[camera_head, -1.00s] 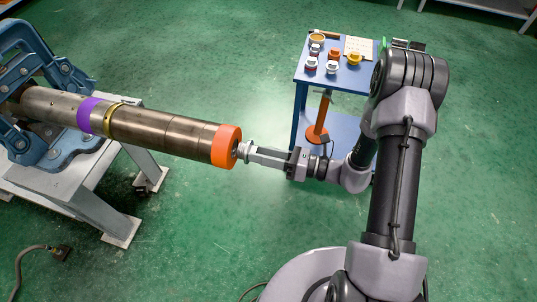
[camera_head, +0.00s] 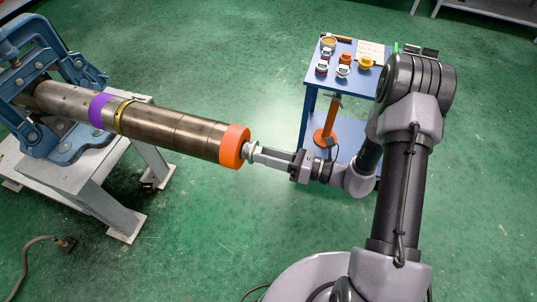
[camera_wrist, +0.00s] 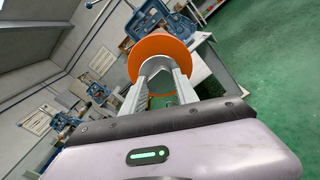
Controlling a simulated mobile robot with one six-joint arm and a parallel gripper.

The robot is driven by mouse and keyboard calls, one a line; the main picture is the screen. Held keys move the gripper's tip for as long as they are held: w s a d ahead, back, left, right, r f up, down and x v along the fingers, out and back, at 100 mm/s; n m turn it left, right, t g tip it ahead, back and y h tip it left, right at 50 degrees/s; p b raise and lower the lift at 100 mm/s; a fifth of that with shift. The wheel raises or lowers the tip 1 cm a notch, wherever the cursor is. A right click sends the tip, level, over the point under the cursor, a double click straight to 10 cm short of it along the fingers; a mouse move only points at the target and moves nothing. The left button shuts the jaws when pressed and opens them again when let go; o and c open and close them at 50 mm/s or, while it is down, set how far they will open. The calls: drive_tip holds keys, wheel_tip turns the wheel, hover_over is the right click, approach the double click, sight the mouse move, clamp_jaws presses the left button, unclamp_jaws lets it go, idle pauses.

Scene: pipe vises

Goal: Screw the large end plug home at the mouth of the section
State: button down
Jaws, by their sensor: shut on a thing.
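The section is a long brown-grey pipe (camera_head: 175,131) with a purple band and a brass ring, lying near level in a blue vise. A thick orange end piece (camera_head: 234,146), which looks like the large end plug, sits at its near mouth, in line with the pipe. It also shows as an orange disc in the wrist view (camera_wrist: 172,47). My gripper (camera_head: 253,152) is shut on the grey boss at the plug's centre, also seen in the wrist view (camera_wrist: 155,70). The fingers hide part of the boss. The threads and any gap behind the orange rim cannot be seen.
The blue vise (camera_head: 60,145) stands on a grey bench (camera_head: 85,195) at the left. A small blue table (camera_head: 316,73) with several coloured caps and a paper stands behind my arm. A cable (camera_head: 30,250) lies on the green floor. The floor between bench and table is clear.

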drive_tip(key=shift+x, duration=1.05)
idle(0.5)
drive_tip(key=c, duration=0.9)
unclamp_jaws()
drive_tip(key=shift+o, duration=0.2)
drive_tip(key=shift+d, duration=0.1)
